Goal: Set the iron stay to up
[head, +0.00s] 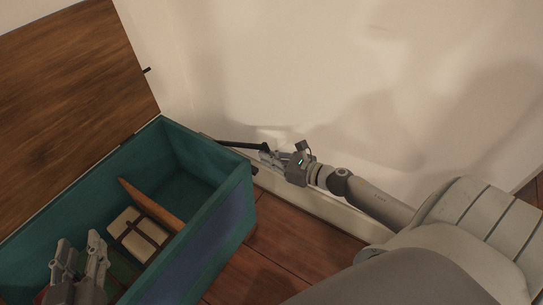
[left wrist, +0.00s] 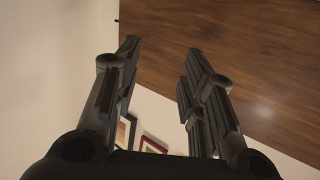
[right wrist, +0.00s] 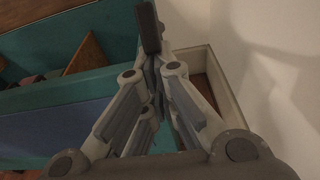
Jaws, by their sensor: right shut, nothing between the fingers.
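The iron stay (head: 240,146) is a dark bar lying nearly level along the right end of the teal chest, outside its rim. It also shows in the right wrist view as a dark upright bar (right wrist: 149,28) just beyond the fingertips. My right gripper (head: 265,153) is shut and empty at the stay's right end; whether it touches the stay I cannot tell. My left gripper (head: 80,246) is open and empty over the chest's near left part. The left wrist view shows its fingers (left wrist: 158,65) apart. The wooden lid (head: 70,70) stands raised at the chest's back.
The teal chest (head: 245,185) holds a brown divider board (head: 152,205) and a pale strapped bundle (head: 136,232). A white wall (head: 350,70) rises close behind my right gripper. Red-brown floor (head: 285,245) is bare right of the chest. A small dark peg (head: 147,70) sticks out at the lid's edge.

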